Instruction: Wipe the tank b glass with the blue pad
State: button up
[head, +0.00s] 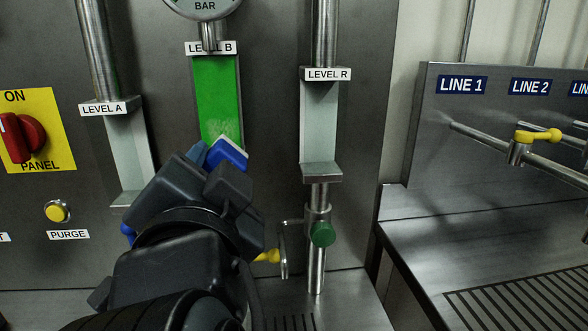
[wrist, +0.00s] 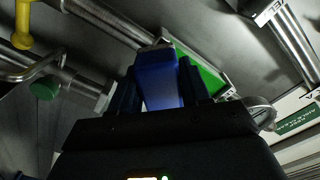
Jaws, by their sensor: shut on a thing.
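The tank b glass (head: 217,95) is the tall strip under the LEVEL B label, filled bright green, with a pale hazy smear (head: 229,130) low on it. My gripper (head: 216,160) is shut on the blue pad (head: 231,153) at the lower part of this glass. The pad has a light-coloured edge and overlaps the glass in the head view; I cannot tell whether it touches. In the wrist view the pad (wrist: 158,80) sits between the two fingers, with the green glass (wrist: 205,75) just behind it. My gripper and arm hide the bottom of the glass.
The LEVEL A glass (head: 123,145) stands to the left and the LEVEL R glass (head: 319,120) to the right, with a green knob (head: 322,234) below it. A red PANEL switch (head: 22,137) and a yellow PURGE button (head: 57,212) are at left. Yellow-handled LINE valves (head: 538,135) are at right.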

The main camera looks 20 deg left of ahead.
aim_at(217, 125)
jog(key=shift+x, duration=1)
dwell(0.3)
jog(key=shift+s+r+p, duration=0.15)
jog(key=shift+r+p, duration=1.35)
jog(key=shift+r, duration=0.5)
jog(key=shift+w+f+b, duration=0.1)
jog(key=shift+f+b, duration=0.5)
jog(key=shift+f, duration=0.05)
jog(key=shift+w+f+b, duration=0.15)
jog(key=shift+f+b, duration=0.4)
jog(key=shift+f, duration=0.15)
jog(key=shift+a+f+b, duration=0.1)
jog(key=shift+f+b, duration=0.45)
jog(key=shift+f, duration=0.25)
jog(key=shift+c, duration=0.8)
jog(key=shift+p+v, duration=0.35)
jog(key=shift+v, duration=2.65)
